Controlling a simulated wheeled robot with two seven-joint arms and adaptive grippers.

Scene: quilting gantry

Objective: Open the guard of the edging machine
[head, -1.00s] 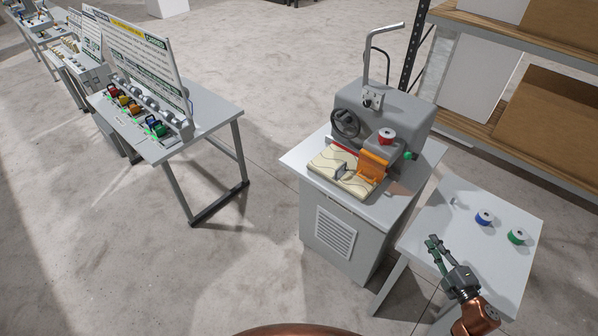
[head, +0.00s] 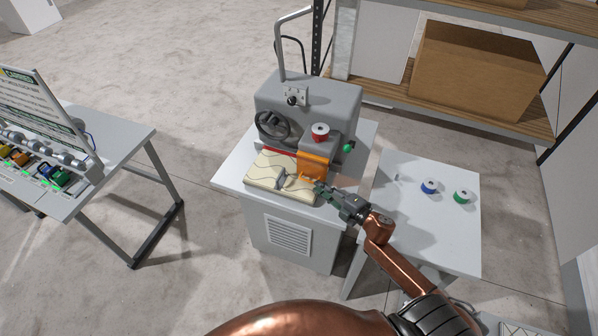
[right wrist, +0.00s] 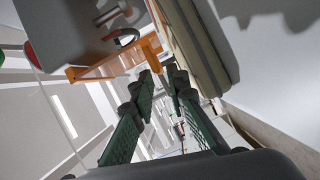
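The edging machine (head: 340,97) is a grey unit on a cabinet, with a black handwheel. Its orange guard (head: 313,166) sits at the front right, apparently lowered, beside a cream quilted piece (head: 264,172). My right gripper (head: 322,187) is at the guard's lower front edge. In the right wrist view its two green-padded fingers (right wrist: 163,75) stand apart, and the guard (right wrist: 105,65) has a tab close to the fingertips. I cannot tell whether they touch it. Nothing is seen held. My left gripper is out of view.
A side table (head: 400,228) at the right carries a blue spool (head: 429,187) and a green spool (head: 462,196). A red spool (head: 320,131) sits on the machine. Shelving with a cardboard box (head: 470,70) stands behind. Another table (head: 128,140) is at the left.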

